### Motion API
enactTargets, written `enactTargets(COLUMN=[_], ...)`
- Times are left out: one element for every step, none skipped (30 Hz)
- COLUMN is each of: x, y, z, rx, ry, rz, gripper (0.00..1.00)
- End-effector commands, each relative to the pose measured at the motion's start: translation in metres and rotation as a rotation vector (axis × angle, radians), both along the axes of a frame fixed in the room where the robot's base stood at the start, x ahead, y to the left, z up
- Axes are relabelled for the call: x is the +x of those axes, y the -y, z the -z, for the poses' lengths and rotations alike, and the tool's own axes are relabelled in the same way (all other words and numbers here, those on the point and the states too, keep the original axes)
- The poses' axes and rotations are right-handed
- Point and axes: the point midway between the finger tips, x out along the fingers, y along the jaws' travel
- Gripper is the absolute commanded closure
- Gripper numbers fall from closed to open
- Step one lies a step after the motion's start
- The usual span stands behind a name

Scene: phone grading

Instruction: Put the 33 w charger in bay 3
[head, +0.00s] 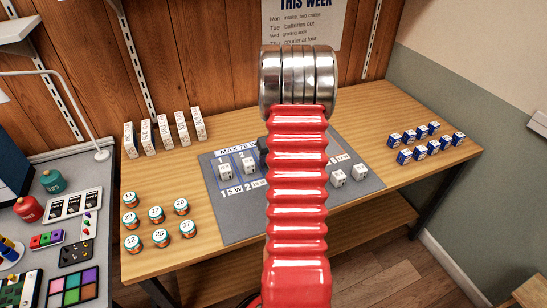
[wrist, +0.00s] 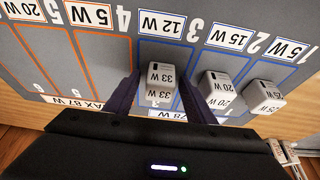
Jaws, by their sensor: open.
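The 33 W charger (wrist: 160,80), a small white block, stands in the wrist view within the blue outline of bay 3 (wrist: 170,50), beside its 12 W label. My gripper (wrist: 160,77) is open, with one dark finger on each side of the charger. I cannot tell whether either finger touches it.
A 20 W charger (wrist: 217,88) stands close by in bay 2, with another charger (wrist: 264,96) in bay 1. The grey mat (head: 232,230) also bears two white chargers (head: 348,176) right of my arm. Cans (head: 161,237), upright boxes (head: 164,131) and blue-white boxes (head: 427,142) stand around it.

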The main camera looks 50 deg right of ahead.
Motion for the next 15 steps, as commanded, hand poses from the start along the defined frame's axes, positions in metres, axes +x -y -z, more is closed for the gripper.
enactTargets(x=[0.0,0.0,0.0,0.0,0.0,0.0,0.0,0.0,-0.001,-0.001,-0.002,-0.003,-0.004,-0.005,-0.006], y=[0.0,0.0,0.0,0.0,0.0,0.0,0.0,0.0,0.0,-0.001,-0.001,-0.002,-0.002,-0.003,-0.004], z=[0.0,0.0,0.0,0.0,-0.001,-0.001,-0.002,-0.003,-0.005,-0.007,-0.009,-0.012,-0.014,-0.017,-0.022], rx=[0.0,0.0,0.0,0.0,0.0,0.0,-0.001,-0.001,-0.001,-0.002,-0.002,-0.002,-0.002,-0.002,-0.002], ry=[0.0,0.0,0.0,0.0,0.0,0.0,0.001,0.001,0.001,0.001,0.001,0.001,0.001,0.001,0.001], rz=[0.0,0.0,0.0,0.0,0.0,0.0,0.0,0.0,0.0,0.0,-0.001,-0.001,-0.001,-0.001,-0.001], gripper=[0.5,0.5,0.5,0.5,0.5,0.5,0.5,0.5,0.5,0.5,0.5,0.5,0.5,0.5,0.5])
